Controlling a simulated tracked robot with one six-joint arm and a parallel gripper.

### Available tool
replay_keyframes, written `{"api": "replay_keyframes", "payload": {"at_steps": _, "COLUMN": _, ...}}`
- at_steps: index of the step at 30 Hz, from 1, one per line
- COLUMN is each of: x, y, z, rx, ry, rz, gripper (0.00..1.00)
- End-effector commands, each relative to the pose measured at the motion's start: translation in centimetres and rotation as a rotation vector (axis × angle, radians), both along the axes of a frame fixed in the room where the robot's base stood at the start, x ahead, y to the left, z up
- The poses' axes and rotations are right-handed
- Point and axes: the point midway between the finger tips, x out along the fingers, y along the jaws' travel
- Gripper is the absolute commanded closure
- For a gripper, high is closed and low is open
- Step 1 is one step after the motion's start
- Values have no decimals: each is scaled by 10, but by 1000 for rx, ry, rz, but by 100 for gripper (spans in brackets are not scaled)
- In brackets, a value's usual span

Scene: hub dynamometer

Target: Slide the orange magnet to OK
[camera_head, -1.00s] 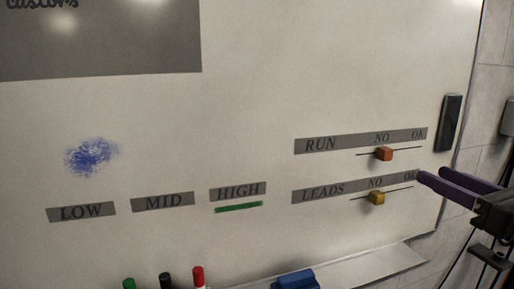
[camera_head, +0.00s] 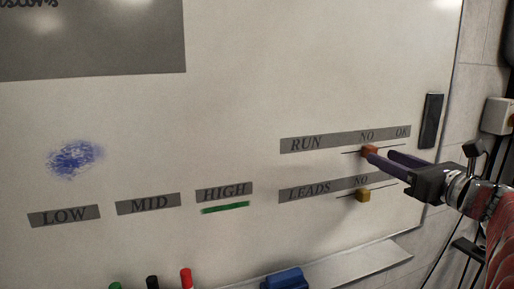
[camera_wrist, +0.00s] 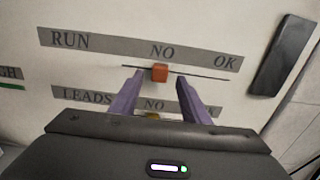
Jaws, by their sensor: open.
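The orange magnet (camera_head: 369,150) sits on a thin black line under the RUN label strip (camera_head: 345,139), below the word NO. In the wrist view the orange magnet (camera_wrist: 160,72) is left of OK (camera_wrist: 226,62), on the same line. My gripper (camera_head: 379,152) is open, its purple fingers pointing at the board.
A yellow magnet (camera_head: 363,195) sits on the lower LEADS line. A black bar (camera_head: 431,120) is at the board's right edge. A blue eraser (camera_head: 285,280) and several markers are at the bottom. A tray (camera_head: 350,263) runs below the board.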

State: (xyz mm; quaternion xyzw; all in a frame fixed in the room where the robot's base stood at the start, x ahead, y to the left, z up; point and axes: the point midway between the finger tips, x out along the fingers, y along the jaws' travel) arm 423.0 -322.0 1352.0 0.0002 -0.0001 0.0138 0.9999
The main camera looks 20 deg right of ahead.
Motion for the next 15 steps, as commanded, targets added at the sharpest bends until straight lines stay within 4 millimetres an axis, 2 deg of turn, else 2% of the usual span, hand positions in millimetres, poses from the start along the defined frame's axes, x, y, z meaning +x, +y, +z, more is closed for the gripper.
{"api": "replay_keyframes", "payload": {"at_steps": 9, "x": 35, "y": 1, "z": 0, "rx": 0, "ry": 0, "rz": 2, "gripper": 58}}
{"api": "replay_keyframes", "payload": {"at_steps": 15, "x": 42, "y": 1, "z": 0, "rx": -1, "ry": 0, "rz": 0, "gripper": 58}}
